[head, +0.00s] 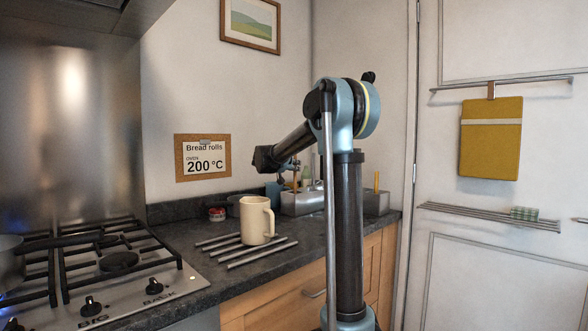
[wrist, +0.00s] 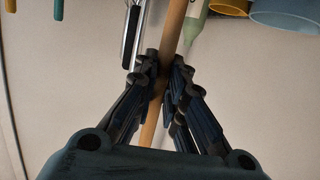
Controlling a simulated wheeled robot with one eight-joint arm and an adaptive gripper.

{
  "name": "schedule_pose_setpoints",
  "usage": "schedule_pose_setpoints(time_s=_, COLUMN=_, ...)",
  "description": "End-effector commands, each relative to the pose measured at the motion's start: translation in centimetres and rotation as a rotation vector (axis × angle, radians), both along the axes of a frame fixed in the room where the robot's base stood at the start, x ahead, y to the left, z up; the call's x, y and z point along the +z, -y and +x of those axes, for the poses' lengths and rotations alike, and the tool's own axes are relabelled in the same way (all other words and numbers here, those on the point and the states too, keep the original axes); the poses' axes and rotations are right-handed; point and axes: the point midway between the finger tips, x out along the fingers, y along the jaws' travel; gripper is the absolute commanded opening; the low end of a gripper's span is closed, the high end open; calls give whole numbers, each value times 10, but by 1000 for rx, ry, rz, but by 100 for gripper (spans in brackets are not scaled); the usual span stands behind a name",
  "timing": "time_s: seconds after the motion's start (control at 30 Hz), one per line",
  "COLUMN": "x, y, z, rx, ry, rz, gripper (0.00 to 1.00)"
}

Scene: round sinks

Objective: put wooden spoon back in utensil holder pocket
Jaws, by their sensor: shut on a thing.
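My gripper (wrist: 164,72) is shut on the wooden spoon (wrist: 175,28) in the wrist view. The light brown handle runs between the fingers, slightly tilted, and continues below them; its ends are out of sight. In the head view my gripper (head: 291,165) is small, at the end of my arm above the back of the counter. A thin brown stick below it seems to be the spoon (head: 296,177). No utensil holder pocket can be made out clearly. In the wrist view a black-handled metal utensil (wrist: 131,48) is left of the spoon and a pale green utensil (wrist: 196,25) right.
A steel basin-like box (head: 299,204) stands behind a cream mug (head: 257,220), which is by metal bars on the dark counter (head: 213,261). A gas hob (head: 120,262) is at left. The wrist view shows a blue vessel (wrist: 290,14) at top right.

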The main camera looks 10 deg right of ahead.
Motion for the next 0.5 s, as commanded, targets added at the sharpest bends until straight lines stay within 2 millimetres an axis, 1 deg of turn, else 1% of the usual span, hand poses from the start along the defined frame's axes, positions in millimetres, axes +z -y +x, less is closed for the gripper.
schedule_pose_setpoints(time_s=0.5, x=-12, y=0, z=0, rx=0, ry=0, rz=0, gripper=0)
